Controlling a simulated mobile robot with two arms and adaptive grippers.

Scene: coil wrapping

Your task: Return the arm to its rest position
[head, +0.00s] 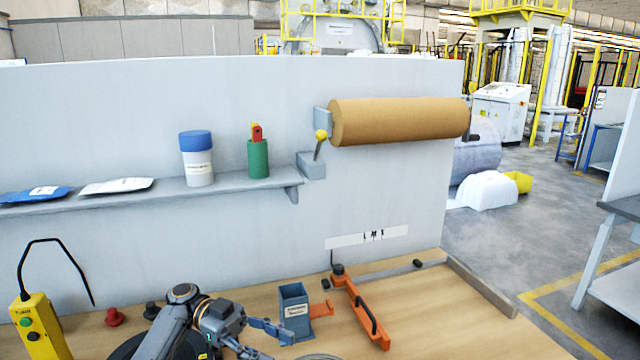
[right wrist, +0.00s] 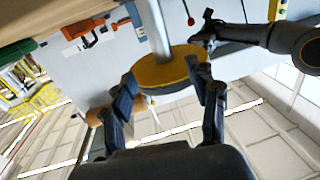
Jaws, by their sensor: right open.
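My left arm comes in at the bottom of the head view. Its gripper (head: 277,345) points right, low over the wooden table, with its two fingers apart and nothing seen between them. My right gripper is not seen in the head view. In the right wrist view, the right gripper (right wrist: 165,97) has its two dark fingers spread wide. A yellow disc (right wrist: 165,75) on a pale grey post (right wrist: 155,30) shows beyond and between these fingers. I cannot tell whether a finger touches the disc. A dark arm with a small gripper also shows at the upper right of that view.
On the table are a grey-blue box (head: 294,311), an orange tool (head: 361,312), a red knob (head: 115,317) and a yellow pendant (head: 40,330). A brown roll (head: 400,121) hangs on the panel, right of the shelf (head: 230,190).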

